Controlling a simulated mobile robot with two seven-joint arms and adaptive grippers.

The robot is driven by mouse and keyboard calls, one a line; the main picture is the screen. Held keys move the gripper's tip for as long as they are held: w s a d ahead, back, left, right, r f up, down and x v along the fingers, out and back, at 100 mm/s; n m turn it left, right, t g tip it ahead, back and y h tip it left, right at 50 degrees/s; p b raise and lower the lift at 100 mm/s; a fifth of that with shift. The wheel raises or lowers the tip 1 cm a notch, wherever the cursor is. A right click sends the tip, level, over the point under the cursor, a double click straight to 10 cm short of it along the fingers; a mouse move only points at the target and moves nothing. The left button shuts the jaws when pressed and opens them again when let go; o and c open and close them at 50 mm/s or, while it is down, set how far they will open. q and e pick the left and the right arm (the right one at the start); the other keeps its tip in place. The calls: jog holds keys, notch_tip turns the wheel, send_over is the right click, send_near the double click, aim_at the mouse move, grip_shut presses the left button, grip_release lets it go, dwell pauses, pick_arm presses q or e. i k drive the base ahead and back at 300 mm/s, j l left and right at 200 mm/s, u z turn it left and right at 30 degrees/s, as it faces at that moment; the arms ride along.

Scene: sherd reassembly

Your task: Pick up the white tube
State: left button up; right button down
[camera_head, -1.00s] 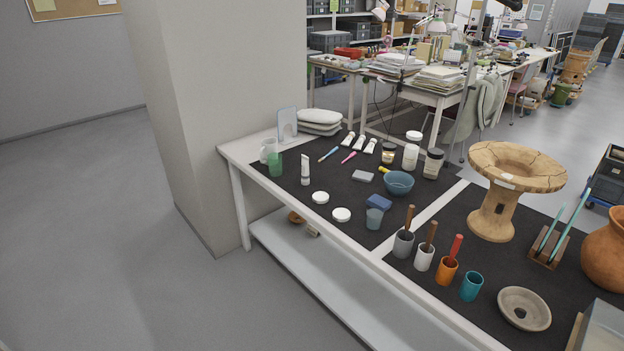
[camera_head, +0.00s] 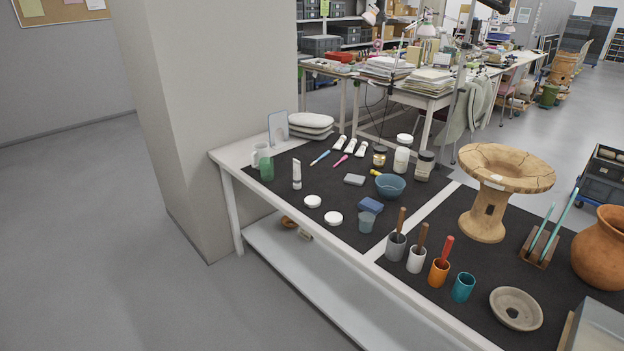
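A white tube (camera_head: 297,175) stands upright on the dark mat at the left part of the table, with a grey cap at its lower end. Several other white tubes (camera_head: 350,147) lie side by side near the back edge of the mat. Neither of my grippers is in view.
A green cup (camera_head: 266,169) and a white mug (camera_head: 260,154) stand left of the upright tube. White lids (camera_head: 312,201) lie in front of it, and a blue bowl (camera_head: 390,186) stands to its right. A pillar (camera_head: 205,120) rises behind the table's left end. The floor at left is clear.

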aim_at(296, 176)
jog(key=i+j+z, duration=0.1)
jog(key=z, duration=0.3)
jog(key=j+z, duration=0.15)
jog(key=z, duration=0.2)
jog(key=i+j+z, duration=0.1)
jog(key=z, duration=0.3)
jog(key=j+z, duration=0.25)
jog(key=j, duration=0.2)
jog(key=j+z, duration=0.3)
jog(key=j, duration=0.2)
jog(key=j+z, duration=0.1)
jog(key=j, duration=0.55)
jog(key=j+z, duration=0.15)
jog(key=j, duration=0.5)
jog(key=k+j+z, duration=0.1)
jog(key=j, duration=0.5)
